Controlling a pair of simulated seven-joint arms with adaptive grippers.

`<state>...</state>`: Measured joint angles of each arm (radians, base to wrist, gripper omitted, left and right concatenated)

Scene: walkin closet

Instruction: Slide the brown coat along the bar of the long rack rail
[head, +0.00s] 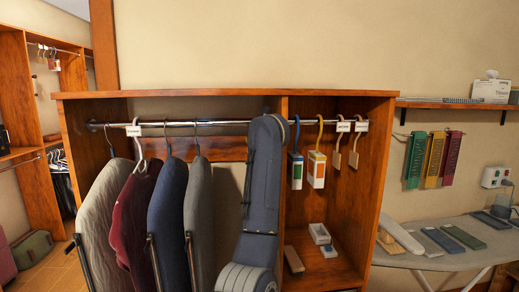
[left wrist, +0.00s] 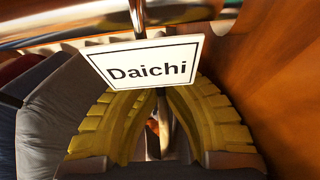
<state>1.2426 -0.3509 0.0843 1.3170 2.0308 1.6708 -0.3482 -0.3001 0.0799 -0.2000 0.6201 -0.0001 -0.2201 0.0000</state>
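The rail (head: 215,123) runs across the top of the wooden rack. On it hang a light grey, a maroon (head: 132,212), a navy (head: 167,215) and a grey coat (head: 199,215). No clearly brown coat shows; my arm in the middle covers part of the rack. In the left wrist view, a white tag reading "Daichi" (left wrist: 145,68) hangs below the rail, in front of my left gripper (left wrist: 160,95). Its yellow fingers converge behind the tag, with a dark upright stem between them. The tag hides the fingertips, so their grip is unclear. My right gripper is not in view.
A wooden divider (head: 284,185) stands close to the right of my arm; a wooden panel (left wrist: 275,85) fills the wrist view's right side. Beyond the divider hang several tags on hooks. Dark cloth (left wrist: 50,115) is close on the wrist view's left. An ironing board (head: 445,262) stands at right.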

